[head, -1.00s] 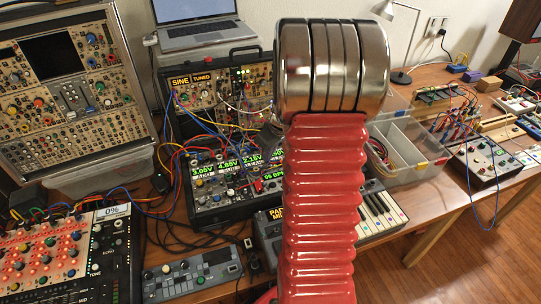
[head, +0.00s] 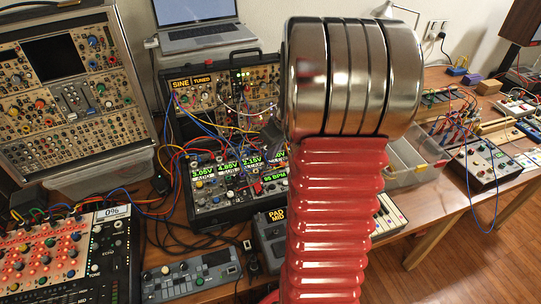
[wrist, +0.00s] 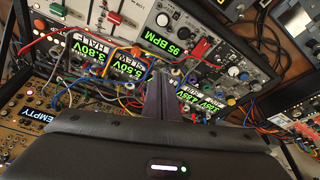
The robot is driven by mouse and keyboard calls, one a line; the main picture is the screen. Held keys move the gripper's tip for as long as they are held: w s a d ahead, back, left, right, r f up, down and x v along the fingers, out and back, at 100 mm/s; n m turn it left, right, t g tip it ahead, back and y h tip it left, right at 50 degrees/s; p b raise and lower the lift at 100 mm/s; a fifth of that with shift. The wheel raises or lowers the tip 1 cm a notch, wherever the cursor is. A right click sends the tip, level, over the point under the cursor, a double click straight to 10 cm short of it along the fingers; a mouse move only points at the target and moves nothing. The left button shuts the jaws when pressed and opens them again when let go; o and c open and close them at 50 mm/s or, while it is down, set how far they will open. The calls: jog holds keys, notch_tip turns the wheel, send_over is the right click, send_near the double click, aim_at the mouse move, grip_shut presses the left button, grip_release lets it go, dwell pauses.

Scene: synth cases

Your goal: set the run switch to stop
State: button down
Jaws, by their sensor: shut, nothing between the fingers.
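The 95 BPM module shows in the wrist view (wrist: 165,38) at the upper middle. A red switch-like part (wrist: 201,48) stands on its panel, right of the display. I take it for the run switch, but its labels and setting are too small to read. My gripper (wrist: 160,80) is shut and empty, its dark fingers pointing up the picture at the lower edge of that module. The fingers look apart from the red part. In the head view, the 95 BPM display (head: 274,179) shows just left of my arm, which hides most of my gripper and the panel's right side.
Patch cables (wrist: 75,75) cross the panels around my fingers. Lit voltage displays (wrist: 127,68) lie close by. In the head view, a laptop (head: 205,22) stands behind, a clear plastic box (head: 415,165) is right of my arm, and a keyboard (head: 390,215) is partly hidden.

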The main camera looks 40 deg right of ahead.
jog(key=s+r, duration=0.3)
jog(key=shift+a+r, duration=0.25)
jog(key=shift+a, duration=0.1)
dwell(0.5)
jog(key=s+a+r, duration=0.3)
jog(key=s+a, duration=0.1)
jog(key=a, duration=0.6)
jog(key=s+a+r+t, duration=0.1)
jog(key=s+a+r, duration=0.3)
jog(key=a, duration=0.7)
jog(key=s+a+r, duration=0.3)
jog(key=s+a, duration=0.1)
jog(key=a, duration=0.6)
jog(key=shift+a+r+t, duration=0.15)
jog(key=shift+r+t, duration=0.15)
jog(key=shift+r, duration=0.1)
